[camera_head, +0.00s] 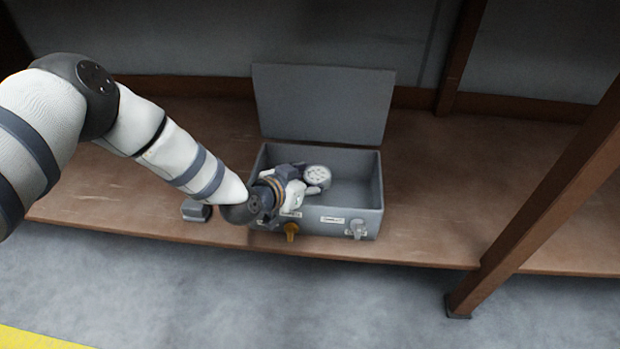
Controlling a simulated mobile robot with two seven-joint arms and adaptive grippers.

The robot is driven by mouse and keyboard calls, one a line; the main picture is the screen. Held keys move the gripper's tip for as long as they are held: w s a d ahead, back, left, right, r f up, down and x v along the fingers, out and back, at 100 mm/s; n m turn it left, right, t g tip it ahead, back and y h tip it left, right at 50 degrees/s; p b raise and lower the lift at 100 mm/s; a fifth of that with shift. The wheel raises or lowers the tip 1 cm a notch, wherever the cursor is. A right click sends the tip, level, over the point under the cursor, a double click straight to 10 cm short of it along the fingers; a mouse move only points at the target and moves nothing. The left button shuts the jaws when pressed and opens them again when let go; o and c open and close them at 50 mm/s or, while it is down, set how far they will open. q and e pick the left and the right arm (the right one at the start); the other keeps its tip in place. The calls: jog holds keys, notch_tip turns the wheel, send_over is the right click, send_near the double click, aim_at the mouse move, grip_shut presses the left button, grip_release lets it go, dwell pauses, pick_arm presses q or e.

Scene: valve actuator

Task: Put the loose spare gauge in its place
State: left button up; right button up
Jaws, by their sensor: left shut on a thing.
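The spare gauge (317,178) has a round pale face with a dark rim. My left gripper (313,186) is shut on it, with the face turned up. The gripper and gauge are over the left half of an open grey metal box (374,200). I cannot tell whether the gauge touches the box floor. The gripper's fingers are partly hidden by its own body. My right gripper does not show.
The box lid (322,104) stands up at the back. The box front has labels, an orange-brown latch (291,232) and a grey latch (357,229). A small grey block-like thing (195,211) lies left of the box on the wooden shelf (430,190). A wooden post (550,195) rises at right.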

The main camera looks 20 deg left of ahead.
pick_arm(q)
jog(key=shift+f, duration=0.5)
jog(key=o, duration=1.3)
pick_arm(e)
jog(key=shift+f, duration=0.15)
pick_arm(q)
jog(key=shift+o, duration=0.2)
jog(key=shift+r, duration=0.35)
jog(key=p+v, duration=0.6)
jog(key=v, duration=0.6)
jog(key=shift+r, duration=0.2)
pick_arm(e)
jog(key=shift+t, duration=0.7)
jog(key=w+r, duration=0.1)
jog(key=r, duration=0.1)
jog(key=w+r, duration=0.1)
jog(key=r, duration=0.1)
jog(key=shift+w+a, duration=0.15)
